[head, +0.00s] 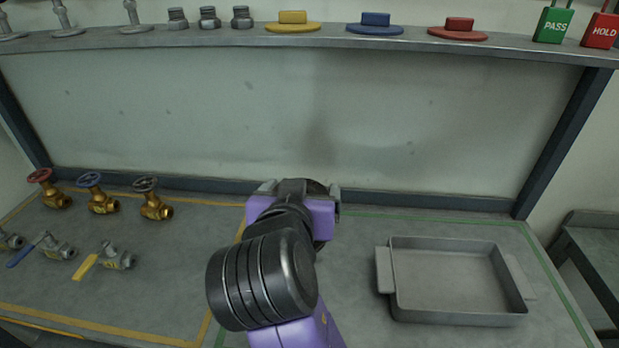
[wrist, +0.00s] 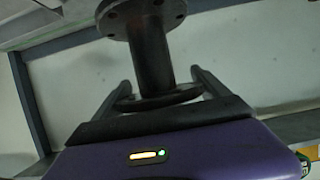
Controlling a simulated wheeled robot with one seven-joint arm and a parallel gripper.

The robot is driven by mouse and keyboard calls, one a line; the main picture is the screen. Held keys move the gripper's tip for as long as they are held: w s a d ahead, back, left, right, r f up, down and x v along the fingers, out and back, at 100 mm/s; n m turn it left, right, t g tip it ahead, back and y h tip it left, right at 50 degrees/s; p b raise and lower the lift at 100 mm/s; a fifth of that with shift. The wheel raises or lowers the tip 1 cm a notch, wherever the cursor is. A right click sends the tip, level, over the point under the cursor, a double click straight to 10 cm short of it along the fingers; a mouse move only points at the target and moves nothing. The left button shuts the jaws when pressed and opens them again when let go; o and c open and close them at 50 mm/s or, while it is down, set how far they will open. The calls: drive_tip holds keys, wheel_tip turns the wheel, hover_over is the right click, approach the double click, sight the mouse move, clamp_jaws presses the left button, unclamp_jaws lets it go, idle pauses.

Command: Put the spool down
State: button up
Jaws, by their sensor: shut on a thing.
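The spool (wrist: 151,60) is a dark grey pipe with a round, bolt-holed flange at its upper end and another flange lower down, between the fingers. My gripper (wrist: 165,70) is shut on it, one finger on each side. The pipe runs up and down in the wrist picture. In the head view my gripper (head: 296,190) is over the middle of the bench, towards its back edge. My arm hides most of the spool there; only a dark rim shows behind the gripper. Its height above the bench and any contact cannot be told.
A grey tray (head: 391,296) stands empty at right, inside a green outline. Several valves, including a red-wheeled one (head: 48,190), stand at left within a yellow outline. A shelf (head: 330,42) above holds fittings, coloured caps, a green PASS tag (head: 553,25) and a red HOLD tag (head: 601,30).

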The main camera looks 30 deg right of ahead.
wheel_tip(320, 180, down, 15)
drive_tip(key=shift+f, duration=0.2)
idle(0.5)
drive_tip(key=shift+f, duration=0.2)
drive_tip(key=o, duration=1.9)
drive_tip(key=shift+f, duration=0.1)
drive_tip(key=shift+o, duration=0.2)
drive_tip(key=shift+r, duration=0.2)
drive_tip(key=b+v, duration=0.1)
drive_tip(key=v, duration=1.1)
drive_tip(key=shift+a+f, duration=0.1)
drive_tip(key=shift+f, duration=0.05)
